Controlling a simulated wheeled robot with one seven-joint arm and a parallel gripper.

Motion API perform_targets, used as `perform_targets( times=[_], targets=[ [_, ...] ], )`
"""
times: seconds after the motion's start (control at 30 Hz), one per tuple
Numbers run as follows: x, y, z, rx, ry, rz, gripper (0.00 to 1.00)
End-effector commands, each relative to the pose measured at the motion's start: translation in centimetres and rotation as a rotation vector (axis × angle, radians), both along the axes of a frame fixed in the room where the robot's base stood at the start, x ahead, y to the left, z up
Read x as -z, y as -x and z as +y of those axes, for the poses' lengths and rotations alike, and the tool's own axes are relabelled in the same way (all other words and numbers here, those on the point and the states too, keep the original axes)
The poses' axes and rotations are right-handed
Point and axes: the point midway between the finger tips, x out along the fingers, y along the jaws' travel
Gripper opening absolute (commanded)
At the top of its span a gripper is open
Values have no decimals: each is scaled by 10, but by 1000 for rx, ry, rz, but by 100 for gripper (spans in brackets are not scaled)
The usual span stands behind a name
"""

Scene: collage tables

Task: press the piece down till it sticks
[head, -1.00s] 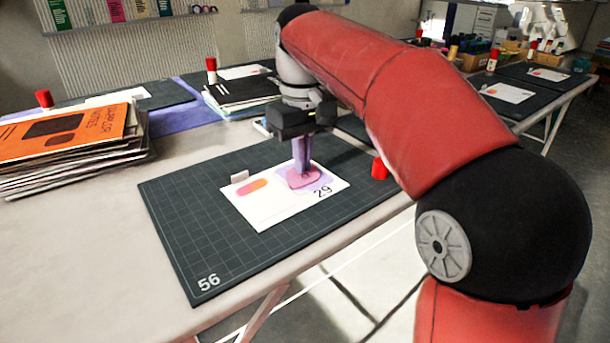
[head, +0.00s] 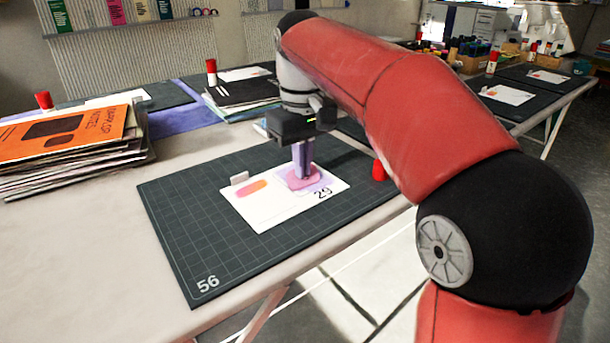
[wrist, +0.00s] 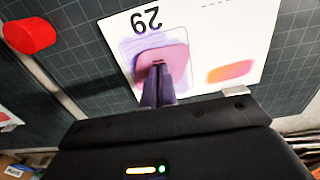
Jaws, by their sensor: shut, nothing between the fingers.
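A white card (head: 262,214) marked 29 lies on the dark gridded cutting mat (head: 220,254) marked 56. A pink piece (head: 297,184) lies over the pale purple patch (head: 322,181) on the card. The pink piece also shows in the wrist view (wrist: 176,54). My gripper (head: 304,177) is shut and points straight down, with its fingertips at the pink piece; they look to be touching it. The wrist view shows the two fingertips (wrist: 158,64) together over the piece. The fingers hide part of the piece. An orange-pink oval (head: 252,187) is on the card's left part.
A red-capped glue stick (head: 379,170) stands at the mat's right edge, close to my arm. A small grey-white block (head: 239,178) sits at the card's back left edge. A stack of papers and folders (head: 70,150) lies at the left. The mat's front left is clear.

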Motion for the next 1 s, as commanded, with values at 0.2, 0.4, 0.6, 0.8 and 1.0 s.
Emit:
perform_targets(
  times=[0.2,0.4,0.6,0.8,1.0],
  targets=[
    [-11,0,0,0,1,1,0],
    [-27,0,0,0,1,1,0],
    [-43,0,0,0,1,1,0],
    [-54,0,0,0,0,0,0],
    [-68,0,0,0,-1,-1,0]
  ],
)
